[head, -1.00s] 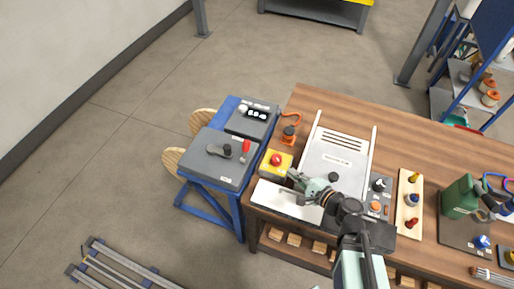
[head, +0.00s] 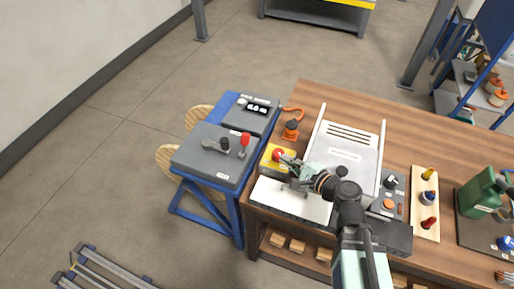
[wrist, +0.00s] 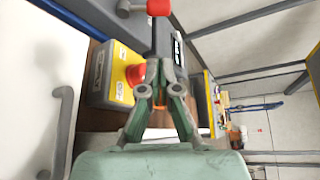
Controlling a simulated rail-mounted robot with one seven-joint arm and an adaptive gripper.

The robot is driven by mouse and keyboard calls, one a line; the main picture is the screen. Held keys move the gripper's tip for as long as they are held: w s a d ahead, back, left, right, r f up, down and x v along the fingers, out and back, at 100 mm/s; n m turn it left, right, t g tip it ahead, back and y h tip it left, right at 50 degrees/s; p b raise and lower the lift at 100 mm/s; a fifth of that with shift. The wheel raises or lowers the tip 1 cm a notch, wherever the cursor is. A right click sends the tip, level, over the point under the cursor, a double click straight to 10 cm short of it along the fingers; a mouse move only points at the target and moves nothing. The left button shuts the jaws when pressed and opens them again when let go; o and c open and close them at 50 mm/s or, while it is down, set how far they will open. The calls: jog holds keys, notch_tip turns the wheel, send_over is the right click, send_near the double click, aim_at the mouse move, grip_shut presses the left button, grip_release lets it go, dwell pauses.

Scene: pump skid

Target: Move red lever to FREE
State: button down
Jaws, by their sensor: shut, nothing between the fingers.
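The red lever (head: 244,141) stands upright on the grey top of a blue-framed stand at the left of the workbench. Its red knob (wrist: 158,7) shows at the top edge of the wrist view, partly cut off. My gripper (head: 284,159) is shut and empty, to the right of the lever and apart from it. In the wrist view my gripper's fingertips (wrist: 159,85) are together below the knob in the picture. Lettering by the lever is too small to read.
A yellow box (head: 268,166) with a red push button (wrist: 135,74) sits close beside my fingers. An orange padlock-like item (head: 290,130) lies behind the yellow box on the wooden bench (head: 420,140).

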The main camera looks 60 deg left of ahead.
aim_at(244, 146)
jog(key=shift+s+a+f+b, duration=0.15)
jog(key=shift+a+f+b, duration=0.25)
jog(key=shift+b, duration=2.25)
jog(key=x, duration=1.4)
jog(key=shift+r, duration=0.3)
